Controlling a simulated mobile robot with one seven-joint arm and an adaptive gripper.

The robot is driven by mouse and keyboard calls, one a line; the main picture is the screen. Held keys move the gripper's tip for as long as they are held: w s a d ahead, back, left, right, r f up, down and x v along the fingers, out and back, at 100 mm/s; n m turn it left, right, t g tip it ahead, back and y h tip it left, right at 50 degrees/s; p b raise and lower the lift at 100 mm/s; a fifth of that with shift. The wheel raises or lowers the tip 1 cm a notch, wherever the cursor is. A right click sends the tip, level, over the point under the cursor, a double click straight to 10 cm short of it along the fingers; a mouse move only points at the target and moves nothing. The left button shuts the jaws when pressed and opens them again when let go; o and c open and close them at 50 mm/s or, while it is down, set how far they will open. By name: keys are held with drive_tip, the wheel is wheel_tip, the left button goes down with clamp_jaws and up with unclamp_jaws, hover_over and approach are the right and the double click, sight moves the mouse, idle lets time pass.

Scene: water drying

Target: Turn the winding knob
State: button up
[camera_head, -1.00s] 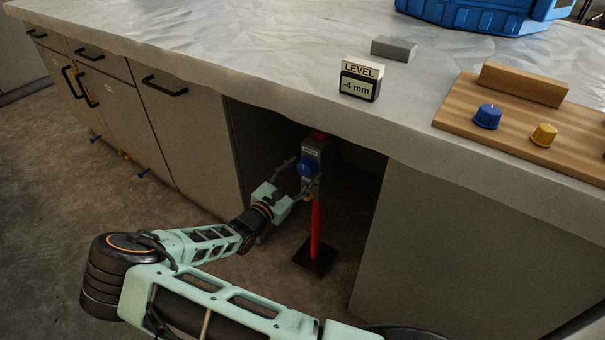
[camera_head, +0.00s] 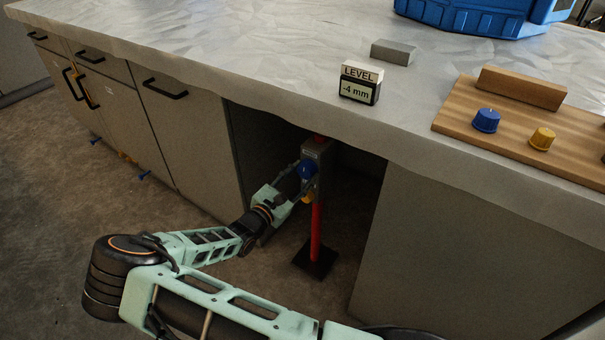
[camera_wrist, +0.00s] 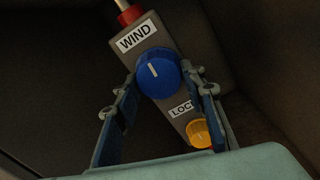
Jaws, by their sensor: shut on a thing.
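The winding knob is a blue round knob (camera_wrist: 158,74) with a pale pointer line, under the label WIND on a grey box (camera_wrist: 148,42). It also shows in the head view (camera_head: 307,169), under the counter. A yellow knob (camera_wrist: 199,133) marked LOCK sits lower on the same box and is partly behind a finger. My gripper (camera_wrist: 163,80) is shut on the blue knob, one finger on each side. In the head view my gripper (camera_head: 298,180) reaches into the recess. The level display (camera_head: 359,87) on the counter reads -4 mm.
The box is on a red post (camera_head: 315,232) with a black foot (camera_head: 314,262). Cabinet panels flank the recess closely. On the counter are a grey block (camera_head: 393,52), a blue case (camera_head: 480,14) and a wooden board (camera_head: 470,122) with blue and yellow knobs.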

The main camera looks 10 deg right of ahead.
drive_tip(key=m+p, duration=0.2)
drive_tip(key=m, duration=0.2)
drive_tip(key=shift+r, duration=0.15)
drive_tip(key=m+p, duration=0.2)
drive_tip(key=m, duration=0.2)
drive_tip(key=shift+w+a+m, duration=0.1)
drive_tip(key=shift+m, duration=0.2)
drive_tip(key=m+p, duration=0.2)
drive_tip(key=m, duration=0.3)
drive_tip(key=shift+r, duration=0.1)
drive_tip(key=shift+m+p, duration=0.45)
drive_tip(key=shift+m, duration=1.05)
drive_tip(key=o, duration=1.2)
drive_tip(key=shift+c, duration=0.2)
